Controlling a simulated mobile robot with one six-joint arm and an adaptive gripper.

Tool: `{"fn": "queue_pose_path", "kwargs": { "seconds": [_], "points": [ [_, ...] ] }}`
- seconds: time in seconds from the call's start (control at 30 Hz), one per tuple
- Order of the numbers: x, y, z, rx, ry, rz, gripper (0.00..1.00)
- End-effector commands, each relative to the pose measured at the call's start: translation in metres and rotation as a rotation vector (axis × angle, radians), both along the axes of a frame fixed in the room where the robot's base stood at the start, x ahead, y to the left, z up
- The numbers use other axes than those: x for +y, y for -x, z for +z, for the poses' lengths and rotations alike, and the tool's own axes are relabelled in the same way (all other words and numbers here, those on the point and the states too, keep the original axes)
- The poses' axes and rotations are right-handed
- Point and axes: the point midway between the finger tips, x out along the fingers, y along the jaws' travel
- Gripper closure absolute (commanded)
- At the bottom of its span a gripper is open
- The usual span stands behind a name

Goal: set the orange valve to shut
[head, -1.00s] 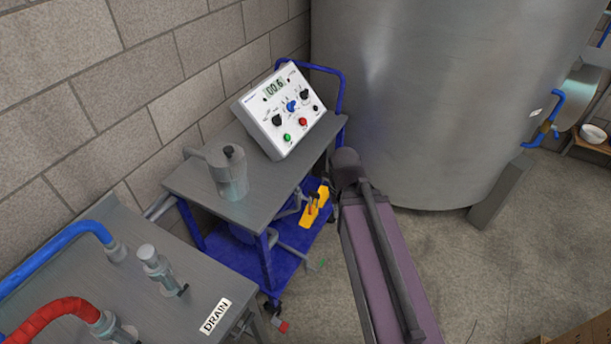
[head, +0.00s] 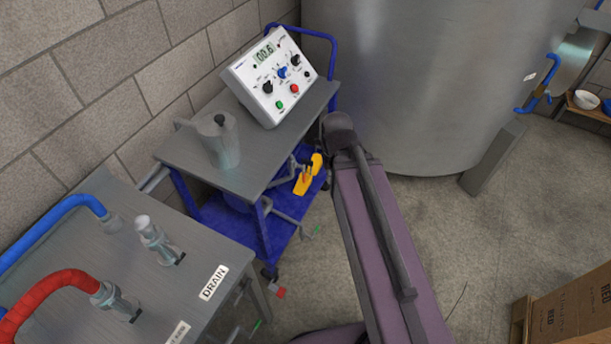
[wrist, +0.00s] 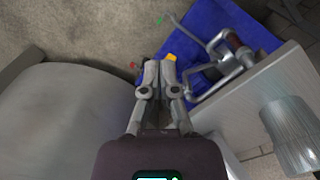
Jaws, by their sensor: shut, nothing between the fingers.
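A yellow-orange piece (head: 303,184), which I take to be the orange valve, sits low at the right side of the cart, on pipework under the top. A small darker orange part stands against it. Its handle setting cannot be read. In the wrist view only a bit of it (wrist: 171,57) shows, just past the fingertips. My gripper (wrist: 159,66) is shut and empty, with its tips close to that bit in the picture; whether they touch it I cannot tell.
The cart (head: 262,158) carries a control box (head: 271,76) reading 00.6 and a metal jug (head: 219,142). A big steel tank (head: 430,90) stands behind. A bench (head: 130,262) with hoses and a DRAIN label is at left. A cardboard box (head: 575,305) is at lower right; floor between is clear.

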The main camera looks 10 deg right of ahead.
Motion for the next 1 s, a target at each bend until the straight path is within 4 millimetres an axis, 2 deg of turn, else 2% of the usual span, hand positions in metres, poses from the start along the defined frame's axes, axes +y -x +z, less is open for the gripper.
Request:
{"fn": "queue_pose_path", "kwargs": {
  "seconds": [0.27,0.4,0.47,0.67,1.0],
  "points": [
    [0.0,0.0,0.0,0.0,0.0,0.0,1.0],
    [0.0,-0.001,-0.002,0.0,-0.003,-0.004,0.58],
    [0.0,-0.001,-0.005,0.0,-0.009,-0.012,0.42],
    [0.003,-0.008,-0.025,0.0,-0.06,-0.074,0.42],
    [0.012,-0.032,-0.079,0.014,-0.237,-0.296,0.42]
  ]
}}
